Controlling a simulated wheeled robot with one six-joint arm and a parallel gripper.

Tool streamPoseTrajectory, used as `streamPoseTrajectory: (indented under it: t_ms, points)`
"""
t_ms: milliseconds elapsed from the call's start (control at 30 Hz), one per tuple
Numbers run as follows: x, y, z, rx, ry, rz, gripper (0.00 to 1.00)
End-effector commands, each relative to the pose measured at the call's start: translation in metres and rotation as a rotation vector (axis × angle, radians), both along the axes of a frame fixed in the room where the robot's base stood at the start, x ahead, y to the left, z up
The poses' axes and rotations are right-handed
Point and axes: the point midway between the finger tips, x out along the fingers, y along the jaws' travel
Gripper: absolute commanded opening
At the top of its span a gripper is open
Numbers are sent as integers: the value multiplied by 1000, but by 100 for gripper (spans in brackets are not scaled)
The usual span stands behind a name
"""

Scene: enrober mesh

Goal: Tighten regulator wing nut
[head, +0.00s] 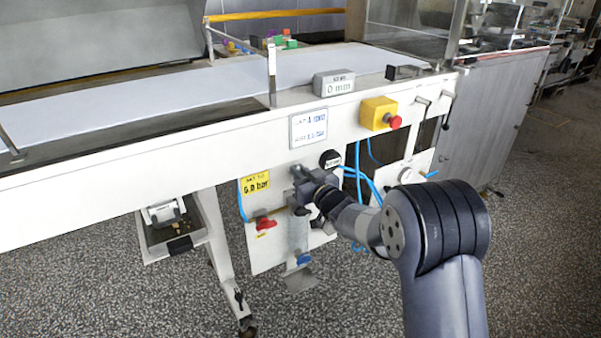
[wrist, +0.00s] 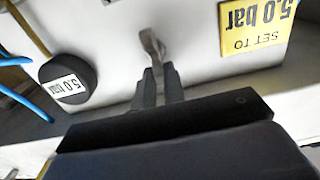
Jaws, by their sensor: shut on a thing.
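The regulator wing nut (wrist: 152,43) shows in the wrist view as a small metal tab standing out from the white panel. My gripper (wrist: 157,82) is shut on it, with the fingers close together around its near end. In the head view my gripper (head: 302,180) is at the panel under the conveyor, and it hides the wing nut. A round black gauge (wrist: 68,80) with a white label that appears to read 5.0 bar is beside it, also in the head view (head: 330,159). A yellow sign (wrist: 256,28) reads SET TO 5.0 bar; it also shows in the head view (head: 255,184).
Blue hoses (head: 366,185) hang right of my gripper. A red valve handle (head: 265,224) and a blue knob (head: 304,259) sit below it. A yellow box with a red button (head: 379,114) is on the frame above. The speckled floor in front is clear.

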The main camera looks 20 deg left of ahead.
Motion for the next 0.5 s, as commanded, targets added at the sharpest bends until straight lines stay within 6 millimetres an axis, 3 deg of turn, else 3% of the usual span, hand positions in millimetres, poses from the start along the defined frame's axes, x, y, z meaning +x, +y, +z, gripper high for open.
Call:
streamPoseTrajectory:
  t_ms: [500]
  points:
    - [4, -3, 2, 147, 173, 0, 0]
